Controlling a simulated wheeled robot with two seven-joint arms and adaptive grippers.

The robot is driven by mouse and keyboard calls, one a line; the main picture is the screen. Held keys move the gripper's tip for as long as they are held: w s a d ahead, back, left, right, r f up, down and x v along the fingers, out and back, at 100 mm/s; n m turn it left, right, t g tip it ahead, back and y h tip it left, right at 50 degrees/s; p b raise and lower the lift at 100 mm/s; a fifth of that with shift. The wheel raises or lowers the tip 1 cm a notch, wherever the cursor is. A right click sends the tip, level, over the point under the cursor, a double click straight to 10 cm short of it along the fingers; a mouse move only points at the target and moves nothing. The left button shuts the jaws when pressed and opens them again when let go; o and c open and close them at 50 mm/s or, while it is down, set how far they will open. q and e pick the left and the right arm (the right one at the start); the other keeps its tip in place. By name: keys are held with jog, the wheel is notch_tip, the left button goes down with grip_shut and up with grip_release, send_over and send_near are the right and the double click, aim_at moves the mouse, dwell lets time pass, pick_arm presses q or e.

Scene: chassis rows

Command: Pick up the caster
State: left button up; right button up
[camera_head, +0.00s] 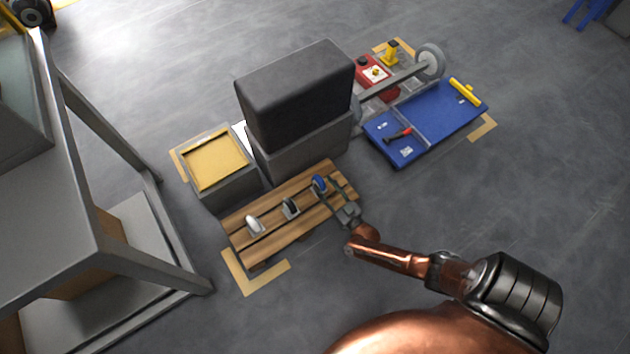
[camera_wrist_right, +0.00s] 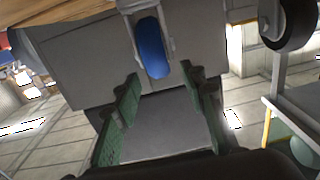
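Three casters sit on a wooden slatted pallet (camera_head: 283,236): a white one (camera_head: 254,225), a dark grey one (camera_head: 290,207) and a blue-wheeled one (camera_head: 319,184) at the right end. My right gripper (camera_head: 330,192) reaches in from the lower right to the blue caster. In the right wrist view, the blue wheel (camera_wrist_right: 151,48) in its grey fork lies just past the tips of my right gripper (camera_wrist_right: 163,82). The green-padded fingers are apart, with nothing held between them. The task does not say which caster. My left gripper is not in view.
A grey block with a dark top (camera_head: 297,95) stands behind the pallet. A grey box with a yellow top (camera_head: 214,160) is at its left. A blue tray (camera_head: 440,112) with tools lies at the back right. A grey metal table (camera_head: 60,225) fills the left.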

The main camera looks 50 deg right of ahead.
aim_at(322, 183)
jog(key=x, duration=0.1)
jog(key=b+x, duration=0.1)
jog(key=x, duration=0.1)
jog(key=shift+w+f, duration=0.15)
jog(key=shift+f, duration=0.1)
jog(key=shift+w+r, duration=0.2)
jog(key=shift+w, duration=0.15)
jog(key=shift+c, duration=0.5)
grip_shut()
